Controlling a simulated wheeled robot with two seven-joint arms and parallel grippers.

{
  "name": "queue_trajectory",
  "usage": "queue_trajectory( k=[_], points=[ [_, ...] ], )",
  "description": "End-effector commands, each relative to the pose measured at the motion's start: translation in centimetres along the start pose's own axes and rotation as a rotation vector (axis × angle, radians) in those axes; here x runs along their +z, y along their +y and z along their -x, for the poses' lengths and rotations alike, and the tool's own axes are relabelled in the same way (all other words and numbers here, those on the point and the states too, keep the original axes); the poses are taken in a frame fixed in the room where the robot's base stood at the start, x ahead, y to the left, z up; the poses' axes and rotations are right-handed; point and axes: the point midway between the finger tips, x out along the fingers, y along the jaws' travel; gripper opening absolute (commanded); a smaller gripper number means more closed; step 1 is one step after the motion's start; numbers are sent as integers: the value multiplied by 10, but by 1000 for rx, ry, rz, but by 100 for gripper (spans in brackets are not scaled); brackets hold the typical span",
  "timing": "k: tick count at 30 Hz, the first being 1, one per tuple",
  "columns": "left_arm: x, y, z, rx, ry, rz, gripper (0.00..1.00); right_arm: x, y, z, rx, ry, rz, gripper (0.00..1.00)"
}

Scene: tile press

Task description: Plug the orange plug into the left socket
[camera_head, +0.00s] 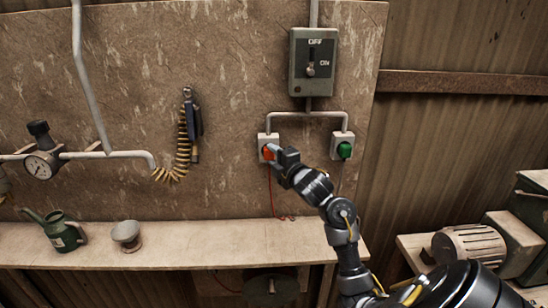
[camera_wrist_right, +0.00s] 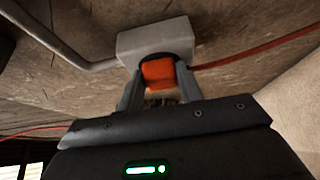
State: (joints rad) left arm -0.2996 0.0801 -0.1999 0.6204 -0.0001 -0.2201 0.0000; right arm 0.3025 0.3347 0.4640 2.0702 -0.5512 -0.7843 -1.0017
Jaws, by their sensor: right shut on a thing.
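The orange plug (camera_head: 268,152) is at the front of the left socket (camera_head: 263,139), a pale box on the wall. My right gripper (camera_head: 275,154) is shut on the plug and reaches up to the wall from the lower right. In the right wrist view the orange plug (camera_wrist_right: 158,72) sits between the two fingers of my right gripper (camera_wrist_right: 158,92), against the socket box (camera_wrist_right: 155,38). How deep the plug sits cannot be told. A thin red cord (camera_head: 271,190) hangs from it. My left gripper is not in view.
The right socket box (camera_head: 342,137) holds a green plug (camera_head: 344,150). A grey OFF/ON switch box (camera_head: 312,62) is above. A wooden shelf (camera_head: 200,243) below carries a watering can (camera_head: 62,232) and a small pot (camera_head: 127,235). A motor (camera_head: 470,245) stands at the right.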

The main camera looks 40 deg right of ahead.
Motion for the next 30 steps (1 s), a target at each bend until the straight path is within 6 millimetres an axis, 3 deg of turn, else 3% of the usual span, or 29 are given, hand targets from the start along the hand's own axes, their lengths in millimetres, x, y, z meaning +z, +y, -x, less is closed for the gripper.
queue_trajectory(
  k=[30],
  points=[
    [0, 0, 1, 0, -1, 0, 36, -4, 0, 7, 0, 0, 1, 5]
  ],
)
